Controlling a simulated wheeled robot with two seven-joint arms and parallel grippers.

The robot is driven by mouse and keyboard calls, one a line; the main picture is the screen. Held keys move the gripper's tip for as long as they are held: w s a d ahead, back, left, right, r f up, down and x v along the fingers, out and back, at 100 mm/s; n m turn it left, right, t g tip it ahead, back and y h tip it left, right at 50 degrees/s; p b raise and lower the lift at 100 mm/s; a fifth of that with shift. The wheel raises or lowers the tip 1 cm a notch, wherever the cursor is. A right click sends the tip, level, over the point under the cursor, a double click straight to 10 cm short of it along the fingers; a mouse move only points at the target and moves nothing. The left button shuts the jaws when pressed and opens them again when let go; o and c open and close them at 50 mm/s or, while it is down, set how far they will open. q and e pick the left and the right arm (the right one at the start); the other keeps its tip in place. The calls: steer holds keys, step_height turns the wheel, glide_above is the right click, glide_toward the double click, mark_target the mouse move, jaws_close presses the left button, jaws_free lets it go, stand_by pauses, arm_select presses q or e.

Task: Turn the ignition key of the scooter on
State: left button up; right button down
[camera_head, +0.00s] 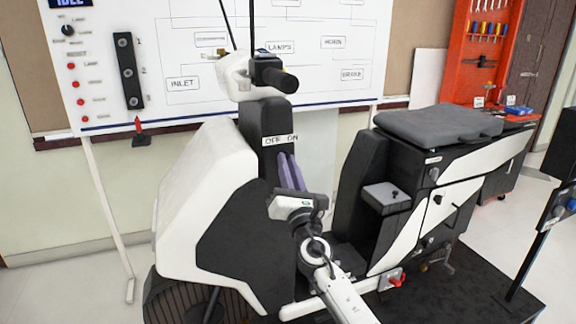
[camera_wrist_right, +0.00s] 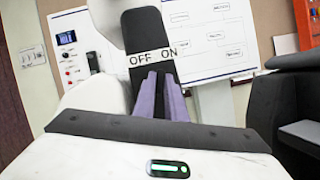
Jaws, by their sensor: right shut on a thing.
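The scooter (camera_head: 215,165) is white and black and stands side-on, with its dark steering column (camera_head: 262,118) in front of me. A white label (camera_head: 280,140) reading OFF and ON is on the column; it also shows in the right wrist view (camera_wrist_right: 152,52). My right gripper (camera_head: 288,160) has its two purple fingers at the column just below this label. In the right wrist view the fingers (camera_wrist_right: 161,84) are close together and shut on the ignition key, which they hide. I cannot see which way the key points. My left gripper is not in view.
The handlebar grip (camera_head: 275,78) is above the label. The scooter's seat (camera_head: 437,122) and a grey box (camera_head: 386,197) are to the right of my right gripper. A whiteboard (camera_head: 210,110) stands behind, and a red tool cabinet (camera_head: 480,50) is at the back right.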

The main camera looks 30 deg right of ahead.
steer(key=shift+a+r+m+g+h+p, duration=0.1)
steer(key=shift+m+g+h+p, duration=0.35)
steer(key=shift+m, duration=1.3)
steer(key=shift+a+m+g+h+p, duration=0.15)
steer(key=shift+m+g+h, duration=0.45)
steer(key=shift+m, duration=1.1)
steer(key=shift+d+r+m+g+h+p, duration=0.1)
steer(key=shift+m+g+h+p, duration=0.2)
steer(key=shift+m+g, duration=0.95)
steer(key=shift+f+m+t, duration=0.1)
steer(key=shift+m+t, duration=0.4)
steer(key=shift+m, duration=0.1)
steer(key=c, duration=1.8)
jaws_free()
steer(key=shift+w, duration=0.1)
steer(key=shift+a, duration=0.1)
